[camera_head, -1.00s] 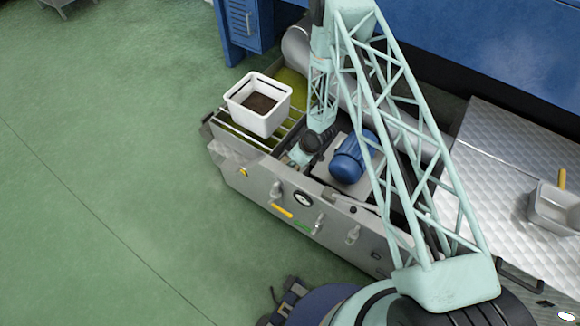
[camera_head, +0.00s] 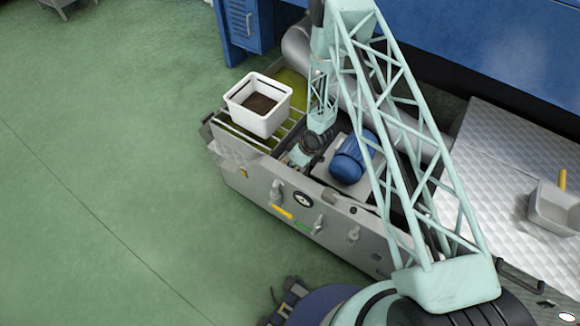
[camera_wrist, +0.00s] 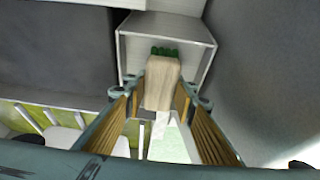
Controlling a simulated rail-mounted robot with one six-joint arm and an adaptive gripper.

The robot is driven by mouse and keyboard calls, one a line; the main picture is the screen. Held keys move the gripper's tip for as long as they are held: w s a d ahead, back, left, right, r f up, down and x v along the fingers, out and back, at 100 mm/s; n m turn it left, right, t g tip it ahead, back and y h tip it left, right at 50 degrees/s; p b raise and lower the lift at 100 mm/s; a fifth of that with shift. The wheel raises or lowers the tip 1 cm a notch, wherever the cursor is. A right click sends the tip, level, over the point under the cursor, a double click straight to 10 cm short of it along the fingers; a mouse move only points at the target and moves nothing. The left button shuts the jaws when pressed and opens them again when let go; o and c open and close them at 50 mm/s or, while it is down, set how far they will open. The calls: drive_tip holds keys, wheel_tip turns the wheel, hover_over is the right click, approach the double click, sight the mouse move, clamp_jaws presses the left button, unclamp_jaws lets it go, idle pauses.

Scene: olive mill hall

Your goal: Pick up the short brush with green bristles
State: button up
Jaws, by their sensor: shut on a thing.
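The short brush (camera_wrist: 161,86) shows in the wrist view as a pale wooden block with green bristles (camera_wrist: 165,51) at its far end. My gripper (camera_wrist: 162,98) is shut on it, with one finger on each side of the wood. The bristles point away from the wrist, toward a grey box-like metal part. I cannot tell whether the brush touches that part. In the head view my gripper (camera_head: 297,156) is low over the machine, beside the blue motor, and the brush cannot be made out there.
A white tub (camera_head: 258,122) with dark contents stands on the rails at the machine's left end. The blue motor (camera_head: 352,158) is close to the right of my gripper. A metal pan (camera_head: 555,205) sits on the steel surface (camera_head: 490,165) at right. Green floor lies open at left.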

drive_tip(key=shift+r, duration=0.15)
drive_tip(key=shift+r+p, duration=1.15)
drive_tip(key=shift+r, duration=3.95)
drive_tip(key=shift+o, duration=1)
drive_tip(key=shift+c, duration=0.5)
drive_tip(key=shift+d+r, duration=0.1)
